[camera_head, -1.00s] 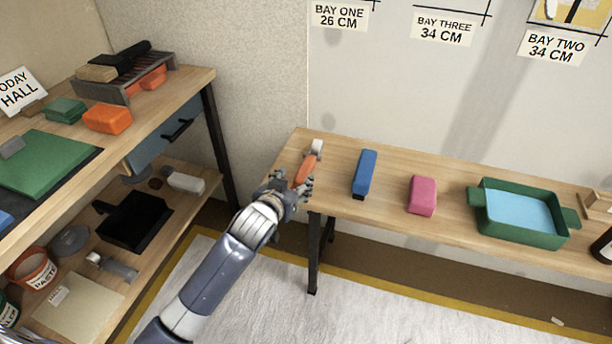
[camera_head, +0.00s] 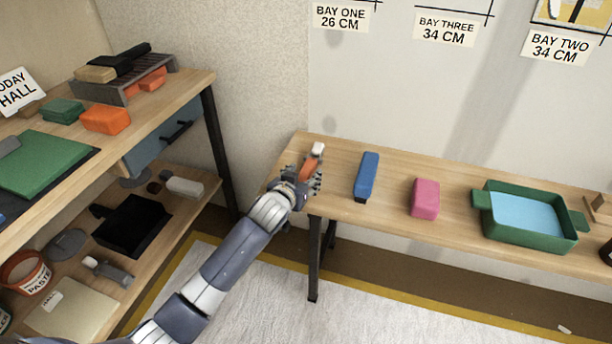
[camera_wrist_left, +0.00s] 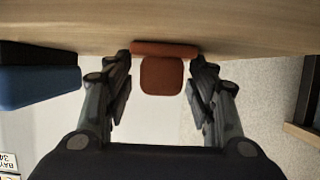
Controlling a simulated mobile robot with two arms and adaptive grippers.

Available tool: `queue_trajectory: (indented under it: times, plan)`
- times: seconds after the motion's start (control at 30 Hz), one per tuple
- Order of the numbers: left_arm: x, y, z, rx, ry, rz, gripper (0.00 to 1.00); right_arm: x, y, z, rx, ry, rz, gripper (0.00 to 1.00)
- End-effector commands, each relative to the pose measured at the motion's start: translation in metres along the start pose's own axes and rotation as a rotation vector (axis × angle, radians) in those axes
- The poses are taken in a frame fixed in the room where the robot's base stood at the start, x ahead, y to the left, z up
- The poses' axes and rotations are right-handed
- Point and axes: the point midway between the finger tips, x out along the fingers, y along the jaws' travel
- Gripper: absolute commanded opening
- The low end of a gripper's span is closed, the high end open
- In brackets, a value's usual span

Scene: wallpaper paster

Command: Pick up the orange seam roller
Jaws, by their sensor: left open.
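The orange seam roller (camera_head: 310,164), with an orange handle and a pale head, lies on the left end of the wooden wall table. My left gripper (camera_head: 307,180) is at its near end, and hides part of the handle. In the left wrist view the orange handle (camera_wrist_left: 162,76) shows end-on between the two open fingers of my left gripper (camera_wrist_left: 162,62). A gap shows on each side of it, so the fingers do not close on it. My right gripper is in neither view.
On the wall table (camera_head: 335,192), a blue block-like tool (camera_head: 367,174) lies right of the roller, then a pink block (camera_head: 425,197) and a green tray (camera_head: 487,223) with blue inside. A shelf unit (camera_head: 190,100) stands left. Open floor lies between.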

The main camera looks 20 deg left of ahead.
Motion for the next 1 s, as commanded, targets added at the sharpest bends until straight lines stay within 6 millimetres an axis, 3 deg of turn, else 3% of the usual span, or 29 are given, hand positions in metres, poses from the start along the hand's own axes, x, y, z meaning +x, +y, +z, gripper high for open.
queue_trajectory:
  times: [0.07, 0.2, 0.3, 0.73, 1.0]
  plan:
    - [0.000, 0.000, 0.000, 0.000, 0.000, 0.000, 0.52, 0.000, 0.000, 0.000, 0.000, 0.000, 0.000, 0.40]
    - [0.000, 0.000, 0.000, 0.000, 0.000, 0.000, 0.20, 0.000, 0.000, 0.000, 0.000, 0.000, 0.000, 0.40]
    - [0.000, 0.000, 0.000, 0.000, 0.000, 0.000, 0.04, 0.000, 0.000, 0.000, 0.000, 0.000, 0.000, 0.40]
    - [-0.003, 0.000, -0.007, -0.001, 0.003, 0.000, 0.04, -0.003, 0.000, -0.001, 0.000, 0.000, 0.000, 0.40]
    - [-0.017, 0.000, -0.042, -0.002, 0.006, 0.000, 0.04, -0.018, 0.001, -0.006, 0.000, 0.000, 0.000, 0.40]
